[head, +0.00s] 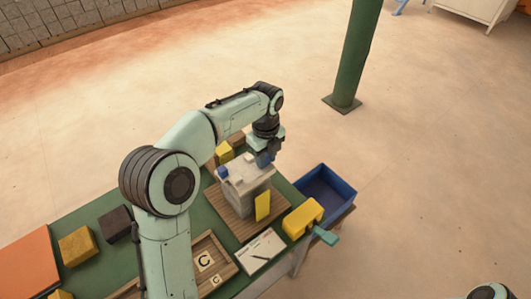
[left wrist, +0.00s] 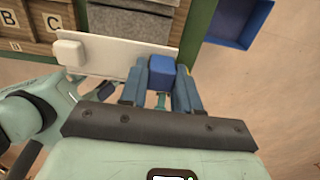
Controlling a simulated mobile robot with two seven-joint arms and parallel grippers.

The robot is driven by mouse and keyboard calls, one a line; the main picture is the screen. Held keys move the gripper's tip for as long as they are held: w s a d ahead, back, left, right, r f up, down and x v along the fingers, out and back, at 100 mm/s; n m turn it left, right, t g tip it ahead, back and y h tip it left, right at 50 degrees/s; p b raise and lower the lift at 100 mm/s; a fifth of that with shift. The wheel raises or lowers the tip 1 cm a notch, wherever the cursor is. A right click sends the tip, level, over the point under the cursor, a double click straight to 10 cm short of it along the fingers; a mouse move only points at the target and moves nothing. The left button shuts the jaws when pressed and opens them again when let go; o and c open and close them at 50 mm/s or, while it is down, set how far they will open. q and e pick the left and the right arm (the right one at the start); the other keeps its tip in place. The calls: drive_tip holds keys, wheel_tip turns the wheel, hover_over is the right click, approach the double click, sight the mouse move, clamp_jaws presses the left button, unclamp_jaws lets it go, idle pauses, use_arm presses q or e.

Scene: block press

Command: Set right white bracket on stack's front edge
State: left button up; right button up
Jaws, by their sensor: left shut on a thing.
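The grey block stack (head: 254,200) stands on a wooden board, with pale white pieces on top. In the left wrist view a long white plate (left wrist: 110,60) with a rounded white block (left wrist: 68,53) at its left end lies beside the grey blocks (left wrist: 142,25). My left gripper (head: 264,159) is at the upper right of the stack top. It is shut on a blue block (left wrist: 161,78) at the plate's right end. I cannot tell whether the blue block is joined to the white plate. Another blue piece (head: 222,172) sits at the stack's left side. My right gripper is not seen.
A yellow piece (head: 263,206) leans by the stack. A card (head: 261,249) and a letter-block tray (head: 224,258) lie nearer.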

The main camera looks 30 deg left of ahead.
sight(266, 167)
use_arm(q)
drive_tip(key=shift+f+b, duration=0.65)
drive_tip(key=shift+f, duration=0.7)
drive_tip(key=shift+f+b, duration=0.35)
drive_tip(key=shift+f, duration=0.7)
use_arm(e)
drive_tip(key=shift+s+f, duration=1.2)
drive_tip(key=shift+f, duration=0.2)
use_arm(q)
drive_tip(key=shift+f, duration=0.45)
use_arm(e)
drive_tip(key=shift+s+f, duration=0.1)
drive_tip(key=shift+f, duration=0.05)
use_arm(q)
drive_tip(key=o, duration=1.1)
wheel_tip(266, 167, up, 13)
drive_tip(key=p, duration=0.2)
drive_tip(key=shift+w+r+p, duration=0.1)
drive_tip(key=shift+p, duration=0.2)
drive_tip(key=shift+r, duration=0.1)
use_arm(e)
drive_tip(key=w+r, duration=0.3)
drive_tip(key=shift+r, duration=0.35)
